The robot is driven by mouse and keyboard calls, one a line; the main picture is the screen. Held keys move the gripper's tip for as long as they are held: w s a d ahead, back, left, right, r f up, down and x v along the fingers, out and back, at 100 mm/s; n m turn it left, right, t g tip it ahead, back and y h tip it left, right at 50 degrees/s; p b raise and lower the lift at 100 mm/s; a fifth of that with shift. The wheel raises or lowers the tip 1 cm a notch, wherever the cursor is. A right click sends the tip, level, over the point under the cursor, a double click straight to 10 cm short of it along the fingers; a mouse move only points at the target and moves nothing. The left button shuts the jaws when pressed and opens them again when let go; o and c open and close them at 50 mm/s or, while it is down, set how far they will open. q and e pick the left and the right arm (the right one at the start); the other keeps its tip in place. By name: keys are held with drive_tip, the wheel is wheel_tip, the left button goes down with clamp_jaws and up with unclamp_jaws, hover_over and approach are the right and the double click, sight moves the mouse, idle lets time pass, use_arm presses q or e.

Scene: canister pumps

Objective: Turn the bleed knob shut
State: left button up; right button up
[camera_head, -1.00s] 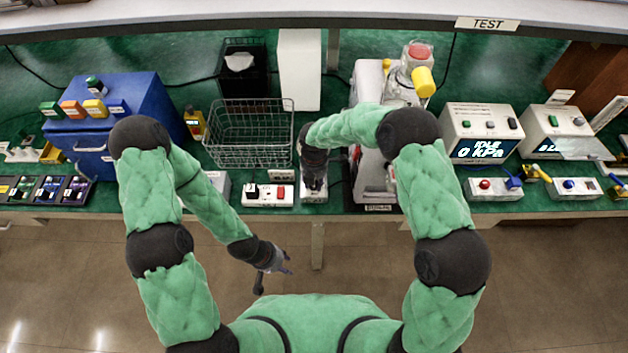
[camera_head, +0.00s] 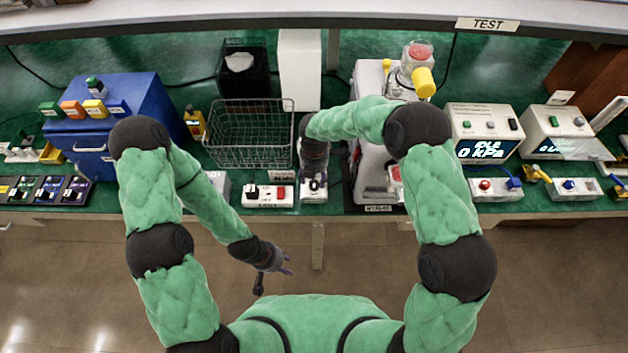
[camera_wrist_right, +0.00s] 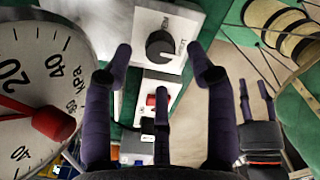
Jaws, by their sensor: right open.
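A black round knob (camera_wrist_right: 160,46) with a pale pointer mark sits on a white box (camera_wrist_right: 185,22) in the right wrist view. In the head view the knob (camera_head: 315,185) shows on its white box (camera_head: 314,196) at the bench's front edge. My right gripper (camera_head: 314,172) is just behind and above it. In the wrist view the right gripper (camera_wrist_right: 160,72) is open, its purple fingers spread on either side of the knob without visible contact. My left gripper (camera_head: 286,265) hangs empty in front of the bench, fingers apart.
A large kPa dial (camera_wrist_right: 25,100) with a red needle is close at the wrist view's left. A wire basket (camera_head: 250,135) stands behind left. A white unit with a red switch (camera_head: 267,196) sits left. A pump (camera_head: 370,165) stands right.

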sight(314, 184)
wheel_tip(314, 184, up, 8)
drive_tip(key=shift+r, duration=0.25)
use_arm(q)
drive_tip(key=shift+s, duration=0.1)
idle(0.5)
